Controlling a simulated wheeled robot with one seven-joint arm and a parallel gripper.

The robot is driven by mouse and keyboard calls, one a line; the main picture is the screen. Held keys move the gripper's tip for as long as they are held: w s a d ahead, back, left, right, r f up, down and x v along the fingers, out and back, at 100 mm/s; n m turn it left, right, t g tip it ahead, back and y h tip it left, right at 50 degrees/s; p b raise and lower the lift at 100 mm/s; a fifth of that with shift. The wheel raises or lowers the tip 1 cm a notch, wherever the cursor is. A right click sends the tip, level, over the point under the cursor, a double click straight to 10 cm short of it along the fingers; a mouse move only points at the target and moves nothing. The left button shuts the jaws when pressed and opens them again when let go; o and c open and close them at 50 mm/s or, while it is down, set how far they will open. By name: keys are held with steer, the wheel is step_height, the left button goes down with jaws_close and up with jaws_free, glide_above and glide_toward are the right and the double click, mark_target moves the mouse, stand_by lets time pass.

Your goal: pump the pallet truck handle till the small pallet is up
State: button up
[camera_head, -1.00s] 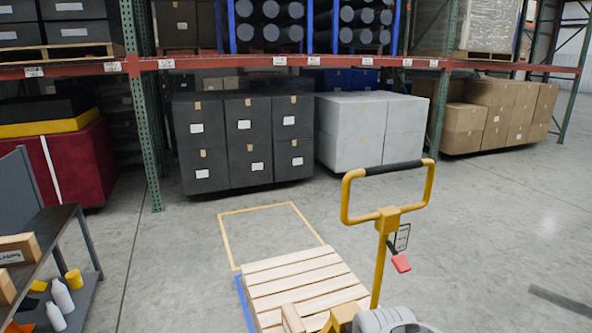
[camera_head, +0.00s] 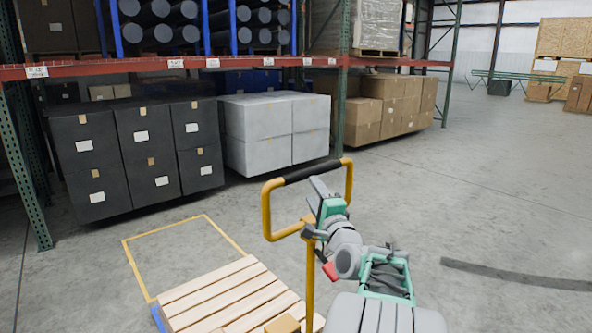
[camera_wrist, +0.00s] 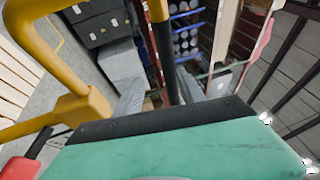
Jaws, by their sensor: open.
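The pallet truck handle is a yellow loop (camera_head: 267,213) with a black grip bar (camera_head: 310,172) across its top, on a yellow shaft (camera_head: 310,275). A red lever (camera_head: 329,271) sits by the shaft. My gripper (camera_head: 317,186) is at the grip bar, right of its middle. In the wrist view the black bar (camera_wrist: 164,50) runs between the open fingers of my gripper (camera_wrist: 158,92); I cannot tell whether they touch it. The small wooden pallet (camera_head: 215,295) lies low in front of the truck; its height off the floor is hard to tell.
Behind stands racking with dark totes (camera_head: 140,160), light grey totes (camera_head: 275,135) and brown cartons (camera_head: 385,105). The floor on the right (camera_head: 500,200) is open, with a dark strip (camera_head: 515,275).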

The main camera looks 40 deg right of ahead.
mark_target(311, 173)
steer(key=shift+m+h, duration=0.4)
steer(key=w+d+r, duration=0.1)
steer(key=w, duration=0.1)
steer(key=w+d+r+p, duration=0.1)
steer(key=w, duration=0.1)
steer(key=w+d+r+p, duration=0.1)
steer(key=w+d, duration=0.1)
steer(key=shift+w+d, duration=0.1)
steer(key=shift+f, duration=0.1)
jaws_close()
stand_by(0.9)
